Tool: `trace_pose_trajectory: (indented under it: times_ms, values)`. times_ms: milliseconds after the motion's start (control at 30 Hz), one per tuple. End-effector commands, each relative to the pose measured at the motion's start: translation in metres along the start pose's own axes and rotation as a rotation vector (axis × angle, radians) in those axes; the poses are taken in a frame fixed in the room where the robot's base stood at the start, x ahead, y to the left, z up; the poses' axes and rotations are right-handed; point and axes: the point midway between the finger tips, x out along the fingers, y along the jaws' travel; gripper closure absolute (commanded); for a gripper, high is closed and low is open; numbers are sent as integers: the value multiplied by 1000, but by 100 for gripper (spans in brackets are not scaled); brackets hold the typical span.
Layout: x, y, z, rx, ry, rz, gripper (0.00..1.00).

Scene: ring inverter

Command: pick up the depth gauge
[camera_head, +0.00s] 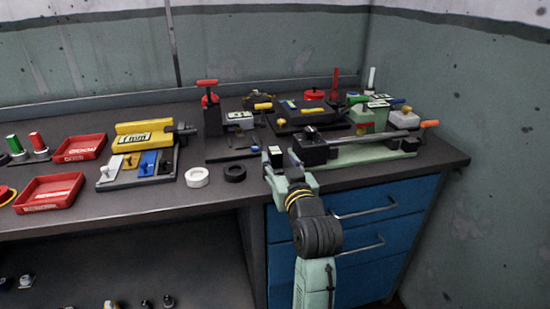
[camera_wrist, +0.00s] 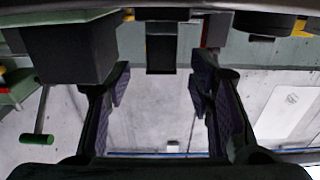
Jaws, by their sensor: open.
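I cannot tell for sure which thing is the depth gauge. A long grey-black tool with an orange tip (camera_head: 429,124) lies along a pale green fixture (camera_head: 350,154) at the bench's front right. A yellow block marked "mm" (camera_head: 145,136) stands on a grey base further left. My gripper (camera_wrist: 160,88) is open in the wrist view, its dark ridged fingers apart with nothing held between them. A black block (camera_wrist: 161,52) shows at the top of the gap, and I cannot tell if it touches. In the head view my gripper is at the front edge, by the fixture's left end.
Red trays (camera_head: 50,192), a white ring (camera_head: 197,177) and a black ring (camera_head: 235,172) lie on the dark bench (camera_head: 140,204). A red-handled press (camera_head: 211,112) and several tools crowd the back right. Blue drawers (camera_head: 355,235) are below. Walls close off the back and right.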

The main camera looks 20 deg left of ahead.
Motion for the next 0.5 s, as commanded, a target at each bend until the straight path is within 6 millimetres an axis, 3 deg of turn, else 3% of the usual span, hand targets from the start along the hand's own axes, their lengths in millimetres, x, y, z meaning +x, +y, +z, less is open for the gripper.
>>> trace_pose_trajectory:
  times_ms: [300,500]
  values:
    - [43,-2,2,-1,-1,-1,52]
    - [50,-2,4,-1,0,0,52]
